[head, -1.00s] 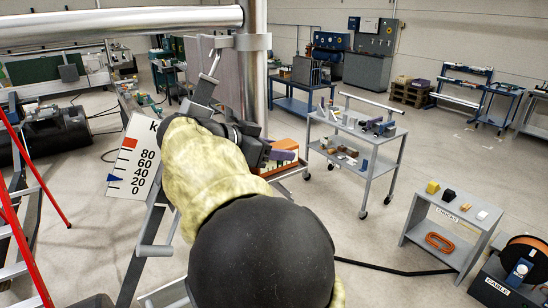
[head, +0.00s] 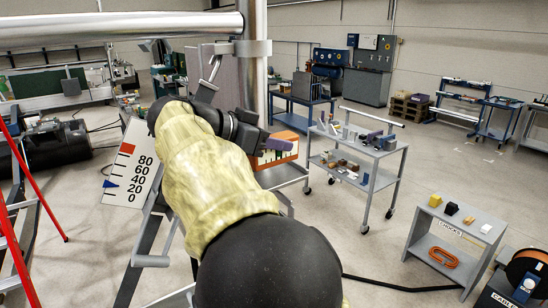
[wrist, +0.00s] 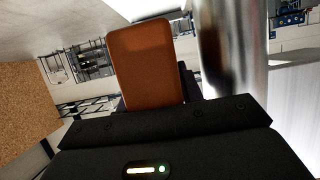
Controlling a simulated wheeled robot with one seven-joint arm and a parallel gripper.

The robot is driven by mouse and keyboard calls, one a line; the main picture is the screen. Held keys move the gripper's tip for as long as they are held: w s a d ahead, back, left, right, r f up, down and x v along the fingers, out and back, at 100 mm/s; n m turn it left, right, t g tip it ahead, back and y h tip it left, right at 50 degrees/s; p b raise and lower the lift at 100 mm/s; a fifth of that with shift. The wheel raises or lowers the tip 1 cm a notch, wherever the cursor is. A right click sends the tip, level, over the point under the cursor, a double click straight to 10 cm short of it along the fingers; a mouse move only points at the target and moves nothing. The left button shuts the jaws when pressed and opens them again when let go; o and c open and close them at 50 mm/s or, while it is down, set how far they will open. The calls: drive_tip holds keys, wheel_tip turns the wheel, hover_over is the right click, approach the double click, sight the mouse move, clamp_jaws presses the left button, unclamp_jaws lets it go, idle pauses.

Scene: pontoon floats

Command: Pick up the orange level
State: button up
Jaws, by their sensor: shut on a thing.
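The orange level (head: 284,143) shows in the head view just beyond my gripper (head: 272,143), with a white face carrying dark marks. In the wrist view the level (wrist: 146,65) stands up from the jaws as an orange block with rounded corners. My gripper is shut on it, and its dark finger covers part of the level in the head view. The lower end of the level is hidden behind the dark gripper body in the wrist view. I cannot tell whether the level touches anything below it.
A steel post (head: 255,75) stands close behind my gripper, joined to a horizontal pipe (head: 120,24). A white scale board (head: 131,165) is at the left, near a red ladder (head: 32,180). A grey cart (head: 355,155) and a chocks bench (head: 455,235) stand right. Open floor lies between them.

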drive_tip(key=s+a+b, duration=0.4)
drive_tip(key=s+a, duration=0.5)
drive_tip(key=a, duration=0.5)
drive_tip(key=shift+s+a, duration=0.35)
drive_tip(key=shift+s, duration=0.05)
drive_tip(key=shift+f, duration=0.15)
